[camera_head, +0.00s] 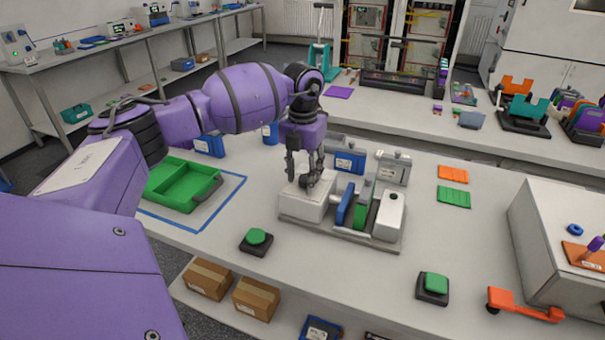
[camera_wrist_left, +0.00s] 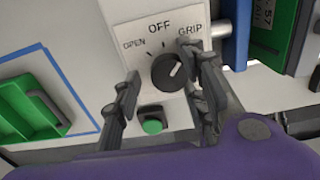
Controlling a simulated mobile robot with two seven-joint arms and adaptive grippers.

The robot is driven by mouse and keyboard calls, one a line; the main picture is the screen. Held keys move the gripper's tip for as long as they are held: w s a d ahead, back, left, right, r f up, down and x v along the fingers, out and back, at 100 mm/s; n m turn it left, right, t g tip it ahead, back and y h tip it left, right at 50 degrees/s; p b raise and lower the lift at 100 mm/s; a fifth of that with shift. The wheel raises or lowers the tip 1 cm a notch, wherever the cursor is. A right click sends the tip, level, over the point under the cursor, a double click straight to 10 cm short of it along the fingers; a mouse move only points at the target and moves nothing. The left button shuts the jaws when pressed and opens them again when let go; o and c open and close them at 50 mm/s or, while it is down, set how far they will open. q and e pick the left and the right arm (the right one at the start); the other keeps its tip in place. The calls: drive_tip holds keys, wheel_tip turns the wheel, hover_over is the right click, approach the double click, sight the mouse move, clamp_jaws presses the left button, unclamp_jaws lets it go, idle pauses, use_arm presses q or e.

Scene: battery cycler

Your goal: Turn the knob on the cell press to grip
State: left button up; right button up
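The cell press (camera_head: 385,245) stands on the table in the head view, with a white box at its left end and blue and green cells in its middle. Its dark round knob (camera_wrist_left: 167,74) shows in the left wrist view below the labels OPEN, OFF and GRIP. The knob's white mark points up and right, towards GRIP. My left gripper (camera_head: 303,178) points down at the white box, and its fingers (camera_wrist_left: 162,72) stand apart on either side of the knob. The right finger is close to the knob; contact is unclear. The left finger is clear of it. My right gripper is out of view.
A green tray (camera_head: 160,204) lies left of the press inside blue tape. Green buttons stand in front (camera_head: 257,237) and at front right (camera_head: 435,284). Blue and grey cells stand behind the press. A large grey box (camera_head: 545,245) is at the right.

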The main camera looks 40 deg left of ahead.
sight(303, 177)
use_arm(q)
drive_tip(key=shift+d+r, duration=0.1)
drive_tip(key=shift+r, duration=0.4)
wheel_tip(303, 177, up, 11)
drive_tip(key=shift+f, duration=0.1)
idle(0.6)
